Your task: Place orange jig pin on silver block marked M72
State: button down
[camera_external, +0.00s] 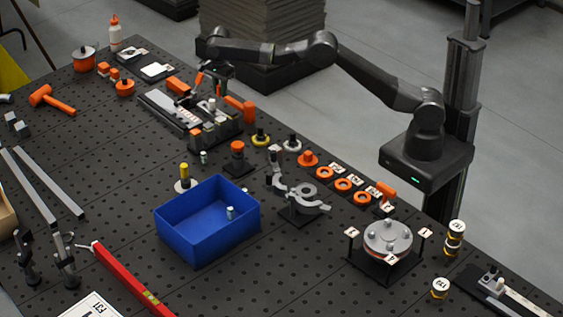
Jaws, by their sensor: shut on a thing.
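My gripper (207,82) is at the end of the arm, low over the grey vise-like fixture at the upper middle of the table. It is shut on a small orange piece (198,79), which appears to be the orange jig pin; the dark fingers hide most of it. Two small silver blocks (18,126) sit at the far left, well away from my gripper. No M72 mark is readable, so I cannot tell which silver block bears it.
The grey fixture (160,106) and orange handles (240,106) crowd the space under my gripper. A blue bin (208,222) stands at the centre. An orange mallet (51,99) lies at left. Orange rings (343,184) and a round silver fixture (387,238) stand at right.

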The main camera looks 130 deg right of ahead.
jog(key=shift+r, duration=0.4)
jog(key=shift+w+a+r, duration=0.15)
jog(key=shift+a+r, duration=0.05)
jog(key=w+a+r+n, duration=0.1)
jog(key=w+a+r, duration=0.15)
jog(key=a, duration=0.75)
jog(key=w+a+r+n, duration=0.2)
jog(key=a+r, duration=0.1)
jog(key=a, duration=0.7)
jog(key=n, duration=0.1)
send_over(275, 148)
notch_tip(275, 148, down, 5)
jog(key=shift+r, duration=0.1)
jog(key=shift+f+p, duration=0.55)
jog(key=shift+f, duration=1.7)
